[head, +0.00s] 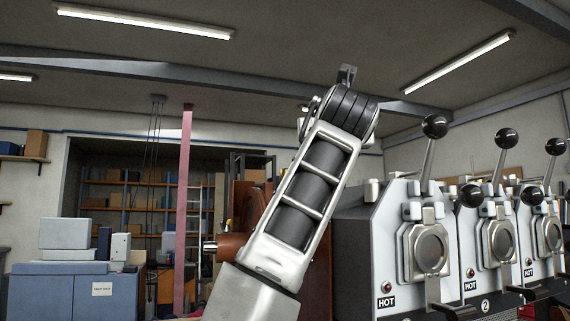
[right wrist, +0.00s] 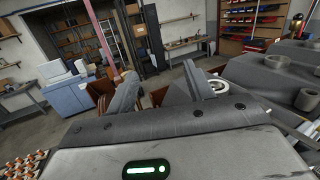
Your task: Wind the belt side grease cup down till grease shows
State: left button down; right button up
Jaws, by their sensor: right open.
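My right gripper (right wrist: 160,75) is open in the right wrist view, with its two grey fingers apart and nothing visible between them. In the head view one of my arms rises through the middle and covers what stands behind it. I cannot make out the grease cup for sure. A brown machine part with a round housing and shaft end (head: 232,247) shows left of that arm, with a small yellow fitting (head: 228,225) above it, too small to identify. My left gripper is not recognisable in either view.
Several roaster fronts with black-knobbed levers and HOT labels (head: 387,302) fill the right side of the head view. A blue cabinet (head: 60,292) stands at left, near a reddish post (head: 183,215). Dark machine tops (right wrist: 270,75) lie right of my right gripper.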

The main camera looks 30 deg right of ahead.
jog(key=w+a+f+n+t+y, duration=0.2)
jog(key=w+a+f+n+y, duration=0.15)
jog(key=y, duration=0.25)
jog(key=p+x, duration=0.2)
jog(key=x, duration=0.2)
jog(key=p+x, duration=0.2)
jog(key=x, duration=0.2)
jog(key=d+f+p+x, duration=0.1)
jog(key=p+x, duration=0.1)
jog(key=x, duration=0.3)
pick_arm(q)
jog(key=r, duration=0.1)
jog(key=a+r, duration=0.1)
jog(key=shift+s+r+g, duration=0.2)
jog(key=shift+r+g, duration=0.1)
pick_arm(e)
jog(key=shift+w+d+f, duration=0.15)
jog(key=shift+w, duration=0.35)
jog(key=shift+m+g+h, duration=0.25)
jog(key=shift+g+h, duration=0.05)
jog(key=c, duration=1)
